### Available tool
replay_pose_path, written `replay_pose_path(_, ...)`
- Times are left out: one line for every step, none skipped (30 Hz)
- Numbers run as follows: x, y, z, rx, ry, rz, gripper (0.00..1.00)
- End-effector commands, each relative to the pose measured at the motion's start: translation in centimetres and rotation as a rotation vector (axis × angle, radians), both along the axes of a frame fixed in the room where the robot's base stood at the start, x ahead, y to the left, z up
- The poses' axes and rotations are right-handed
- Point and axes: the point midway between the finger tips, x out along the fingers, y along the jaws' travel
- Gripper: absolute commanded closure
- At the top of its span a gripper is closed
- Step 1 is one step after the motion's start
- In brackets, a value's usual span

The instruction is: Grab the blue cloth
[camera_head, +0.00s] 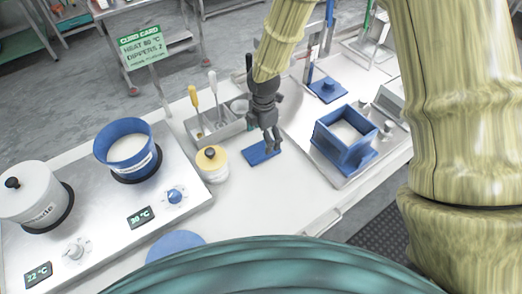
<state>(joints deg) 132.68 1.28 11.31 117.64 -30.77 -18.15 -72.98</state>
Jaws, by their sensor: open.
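The blue cloth (255,157) looks like a flat blue rectangle lying on the white counter, right of a small white jar. My gripper (272,147) points down over the cloth's right part and hides some of it. Its fingers are open and look empty. I cannot tell whether the fingertips touch the cloth or hang just above it.
Close by are the yellow-lidded jar (212,164), a grey caddy (221,132) with upright tools and a blue square box (341,143). A hotplate (107,203) with a blue pot (129,149) and a white pot (34,193) stands left.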

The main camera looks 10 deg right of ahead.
Motion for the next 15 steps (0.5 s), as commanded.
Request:
replay_pose_path(0.0, 0.0, -0.1, 0.0, 0.001, 0.0, 0.11)
replay_pose_path(-0.1, 0.1, -0.3, 0.0, 0.001, 0.0, 0.11)
replay_pose_path(-0.1, 0.1, -0.5, 0.0, 0.001, 0.001, 0.11)
replay_pose_path(-0.1, 0.2, -0.7, 0.0, 0.001, 0.001, 0.11)
replay_pose_path(-0.2, 0.2, -0.9, -0.001, 0.002, 0.001, 0.11)
replay_pose_path(-0.3, 0.3, -1.3, -0.001, 0.003, 0.001, 0.11)
replay_pose_path(-0.4, 0.4, -1.6, -0.001, 0.002, 0.001, 0.11)
replay_pose_path(-0.4, 0.5, -1.9, -0.001, 0.002, 0.001, 0.11)
replay_pose_path(-0.5, 0.6, -2.4, -0.001, 0.003, 0.001, 0.11)
replay_pose_path(-0.6, 0.6, -2.7, -0.001, 0.003, 0.001, 0.11)
replay_pose_path(-0.6, 0.7, -3.0, -0.001, 0.002, 0.001, 0.11)
replay_pose_path(-0.6, 0.6, -3.5, -0.001, 0.002, 0.0, 0.11)
replay_pose_path(-0.6, 0.6, -3.8, -0.001, 0.002, -0.001, 0.11)
replay_pose_path(-0.6, 0.6, -4.1, -0.001, 0.002, 0.0, 0.11)
replay_pose_path(-0.5, 0.6, -4.3, 0.0, 0.001, 0.0, 0.11)
